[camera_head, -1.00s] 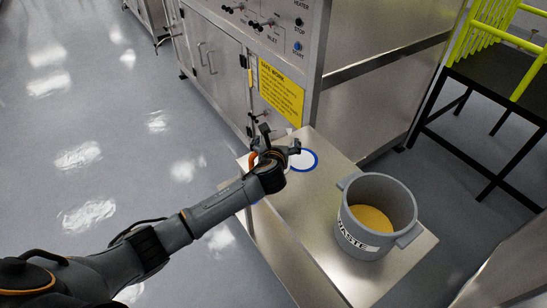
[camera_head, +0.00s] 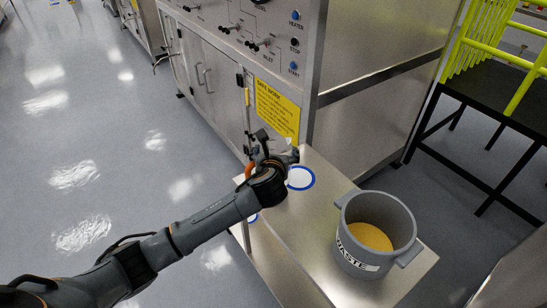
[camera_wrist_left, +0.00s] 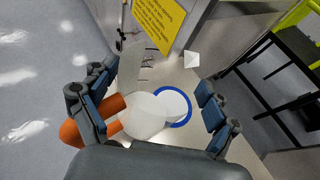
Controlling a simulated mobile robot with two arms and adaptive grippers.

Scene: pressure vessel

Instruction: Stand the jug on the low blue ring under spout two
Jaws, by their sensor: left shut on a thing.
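My left gripper (camera_head: 277,152) is over the far left part of the low steel table. In the left wrist view, its blue-padded fingers (camera_wrist_left: 157,80) stand either side of a jug with a pale body (camera_wrist_left: 146,117) and an orange handle (camera_wrist_left: 88,124). The gripper is shut on the jug. In the head view a bit of orange handle (camera_head: 249,170) shows beside the gripper; the arm hides most of the jug. A blue ring with a white middle (camera_head: 301,178) lies just right of the gripper. Part of another blue mark (camera_head: 252,217) shows behind the arm. My right gripper is not in view.
A grey pot labelled WASTE (camera_head: 377,236), with yellow contents, stands on the steel table (camera_head: 300,235). The steel cabinet (camera_head: 215,85), with knobs, buttons and a yellow sign (camera_head: 278,113), rises behind. A black stand with yellow-green rails (camera_head: 490,95) is at right. Left floor is clear.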

